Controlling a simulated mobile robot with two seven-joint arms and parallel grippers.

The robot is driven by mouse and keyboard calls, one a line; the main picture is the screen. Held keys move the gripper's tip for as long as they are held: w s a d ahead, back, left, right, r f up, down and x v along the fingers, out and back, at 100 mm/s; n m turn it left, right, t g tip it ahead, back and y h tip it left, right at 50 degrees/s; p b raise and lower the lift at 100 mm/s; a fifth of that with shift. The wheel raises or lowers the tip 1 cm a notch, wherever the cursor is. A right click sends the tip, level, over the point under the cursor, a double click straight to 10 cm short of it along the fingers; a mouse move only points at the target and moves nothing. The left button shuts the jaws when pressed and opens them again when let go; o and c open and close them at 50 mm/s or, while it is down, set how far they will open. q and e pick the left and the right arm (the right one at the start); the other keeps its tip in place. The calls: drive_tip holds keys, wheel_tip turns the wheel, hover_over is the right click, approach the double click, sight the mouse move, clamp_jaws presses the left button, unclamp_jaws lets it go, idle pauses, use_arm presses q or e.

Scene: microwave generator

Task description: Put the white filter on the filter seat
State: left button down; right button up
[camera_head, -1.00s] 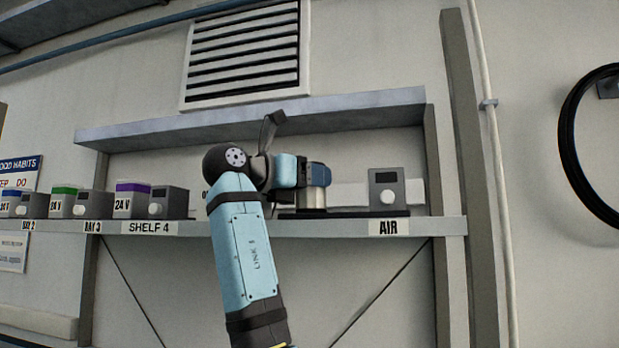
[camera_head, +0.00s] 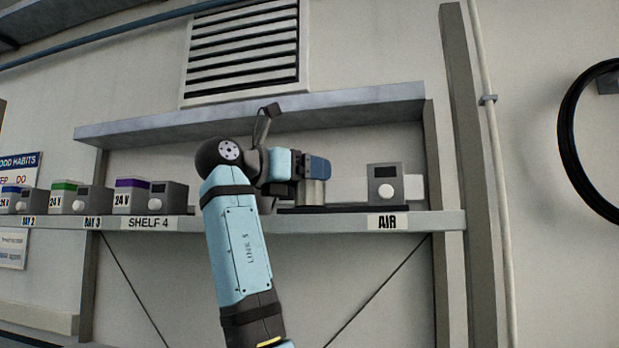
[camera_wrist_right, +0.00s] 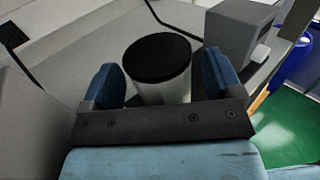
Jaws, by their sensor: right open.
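A pale cylinder with a black top, which looks like the white filter (camera_wrist_right: 165,87), stands upright between the fingers of my right gripper (camera_wrist_right: 165,84) in the right wrist view. The gripper is open, with one blue finger on each side and gaps beside the cylinder. In the head view, my right gripper (camera_head: 318,168) is over the shelf, and the cylinder (camera_head: 312,194) shows just below its fingers. It stands on a low dark base (camera_head: 345,209); I cannot tell whether this is the filter seat. My left gripper is out of view.
A grey box with a white knob (camera_head: 386,187) stands right of the cylinder, above the AIR label on the shelf (camera_head: 440,221). Several small 24 V units (camera_head: 130,198) stand at the left. An upper ledge (camera_head: 350,105) and a right post (camera_head: 468,170) bound the space.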

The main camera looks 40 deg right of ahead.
drive_tip(key=a+b, duration=0.3)
drive_tip(key=a, duration=0.8)
drive_tip(key=shift+s, duration=0.15)
drive_tip(key=shift+f, duration=0.1)
